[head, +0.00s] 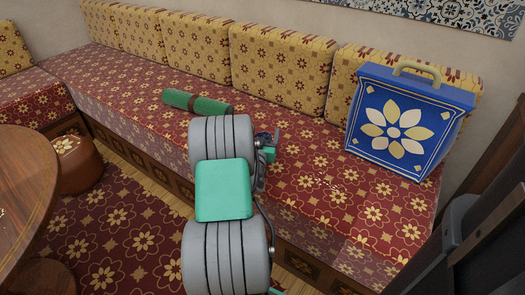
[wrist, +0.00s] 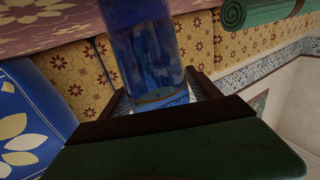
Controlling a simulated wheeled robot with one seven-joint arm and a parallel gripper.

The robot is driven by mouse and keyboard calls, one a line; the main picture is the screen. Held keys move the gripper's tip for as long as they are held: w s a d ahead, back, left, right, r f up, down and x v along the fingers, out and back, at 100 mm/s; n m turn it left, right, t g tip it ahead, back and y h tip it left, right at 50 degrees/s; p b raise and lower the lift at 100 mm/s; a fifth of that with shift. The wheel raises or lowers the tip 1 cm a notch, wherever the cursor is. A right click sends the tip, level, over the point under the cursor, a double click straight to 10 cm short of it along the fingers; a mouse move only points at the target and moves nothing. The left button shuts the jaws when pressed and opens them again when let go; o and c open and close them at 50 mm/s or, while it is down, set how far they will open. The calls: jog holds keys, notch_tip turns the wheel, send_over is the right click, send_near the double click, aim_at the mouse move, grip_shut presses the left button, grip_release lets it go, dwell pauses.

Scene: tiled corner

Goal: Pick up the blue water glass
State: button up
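The blue water glass (wrist: 150,45) is see-through, deep blue, and fills the upper middle of the wrist view. Its top end runs out of the picture. An oval end shows close to the dark palm of my gripper (wrist: 143,55). The two dark fingers stand apart, one on each side of the glass. Whether they press on it or only flank it, I cannot tell. In the head view my gripper (head: 266,148) is over the bench seat, mostly hidden behind my grey arm. The glass is not clearly made out there.
A patterned red bench seat (head: 310,195) runs along the wall, with yellow back cushions (head: 277,68). A blue bag (head: 400,125) with a flower stands on the right. A green roll (head: 197,103) lies left of my arm. A round wooden table (head: 25,180) is at the left.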

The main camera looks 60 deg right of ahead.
grip_shut()
dwell(0.6)
